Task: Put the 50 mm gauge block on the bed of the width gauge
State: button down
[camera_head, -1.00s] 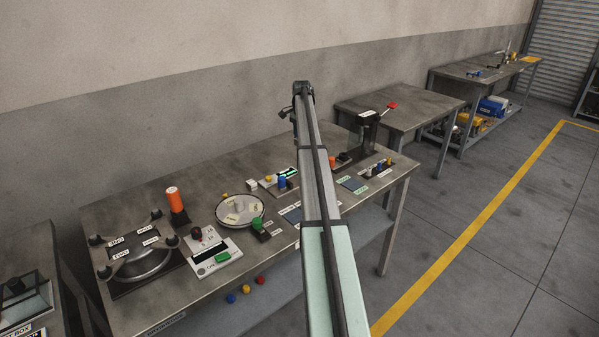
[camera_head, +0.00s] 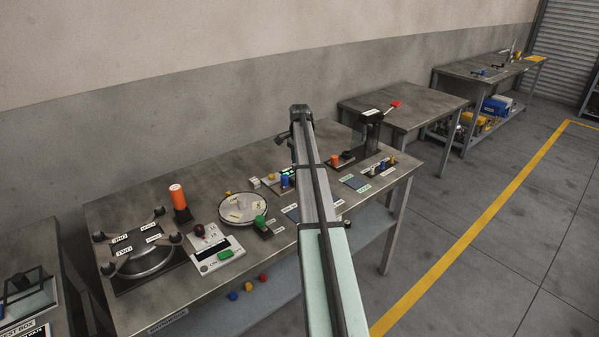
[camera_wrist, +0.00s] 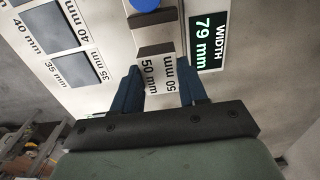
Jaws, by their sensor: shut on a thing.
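In the wrist view my gripper (camera_wrist: 159,74) has its two blue fingers on either side of the 50 mm gauge block (camera_wrist: 158,88) and is shut on it. The block's pale face carries two "50 mm" marks. The width gauge (camera_wrist: 174,36) lies just beyond and beneath, with dark bars, a blue knob (camera_wrist: 145,4) and a green-lit display (camera_wrist: 208,40) reading 79 mm. I cannot tell whether the block touches the bed. In the head view my arm hides the gripper and block; the gauge's display (camera_head: 288,172) shows left of the arm.
In the wrist view, dark pads marked 35 mm (camera_wrist: 74,69) and 40 mm (camera_wrist: 48,27) lie to the left. In the head view, the bench holds a round dish (camera_head: 243,208), an orange cylinder (camera_head: 178,197) and a scale-like unit (camera_head: 216,252) on the left.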

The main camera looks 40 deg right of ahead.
jog(key=shift+f, duration=2)
jog(key=shift+f, duration=0.15)
jog(key=c, duration=0.6)
grip_release()
notch_tip(320, 180, up, 12)
jog(key=shift+r, duration=0.2)
